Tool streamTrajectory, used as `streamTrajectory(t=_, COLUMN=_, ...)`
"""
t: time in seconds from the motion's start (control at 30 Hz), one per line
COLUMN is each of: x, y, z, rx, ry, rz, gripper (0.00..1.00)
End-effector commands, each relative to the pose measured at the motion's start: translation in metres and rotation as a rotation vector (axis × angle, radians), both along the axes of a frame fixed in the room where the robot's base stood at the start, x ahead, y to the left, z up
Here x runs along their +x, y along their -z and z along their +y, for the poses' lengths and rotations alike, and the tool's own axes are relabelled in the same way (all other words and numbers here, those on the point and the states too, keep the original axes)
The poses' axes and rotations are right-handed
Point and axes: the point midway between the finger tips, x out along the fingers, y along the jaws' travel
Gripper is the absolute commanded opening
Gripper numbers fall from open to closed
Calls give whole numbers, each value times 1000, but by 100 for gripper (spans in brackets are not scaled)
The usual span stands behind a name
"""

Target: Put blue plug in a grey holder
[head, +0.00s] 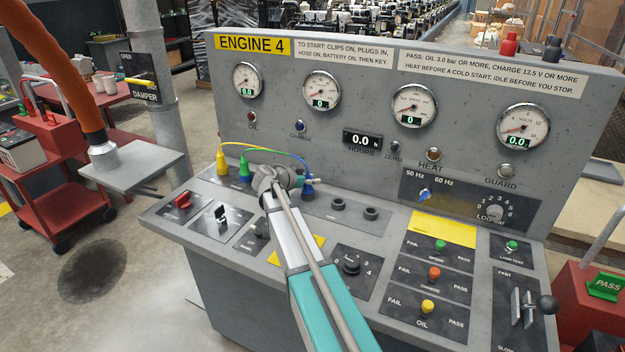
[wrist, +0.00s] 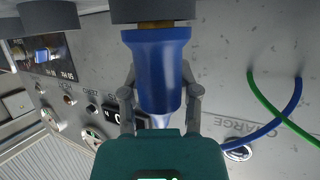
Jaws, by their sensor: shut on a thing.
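The blue plug (head: 308,189) is at the back of the console's sloping desk, with its cable arching from it to the left. My gripper (head: 289,182) is shut on it. In the wrist view the blue plug (wrist: 160,75) sits between both fingers. A brass part shows between its wide end and a dark grey round holder (wrist: 150,9); I cannot tell how deep it is in. Another grey holder (wrist: 48,16) is beside it. In the head view two empty-looking holders (head: 338,204) (head: 370,213) lie to the right of the plug.
A yellow plug (head: 222,163) and a green plug (head: 245,169) stand to the left, with cables arching close to my gripper. The upright gauge panel (head: 280,122) rises behind. Switches and a dial (head: 351,264) lie in front on the desk.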

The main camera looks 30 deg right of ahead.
Motion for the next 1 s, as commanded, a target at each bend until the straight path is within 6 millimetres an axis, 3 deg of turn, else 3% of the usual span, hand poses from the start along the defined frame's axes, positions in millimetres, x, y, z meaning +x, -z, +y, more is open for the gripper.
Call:
streamTrajectory(t=0.07, x=0, y=0, z=0, rx=0, ry=0, rz=0, gripper=0)
streamTrajectory(t=0.1, x=0, y=0, z=0, rx=0, ry=0, rz=0, gripper=48)
streamTrajectory(t=0.3, x=0, y=0, z=0, rx=0, ry=0, rz=0, gripper=82)
streamTrajectory(t=1.0, x=0, y=0, z=0, rx=0, ry=0, rz=0, gripper=82)
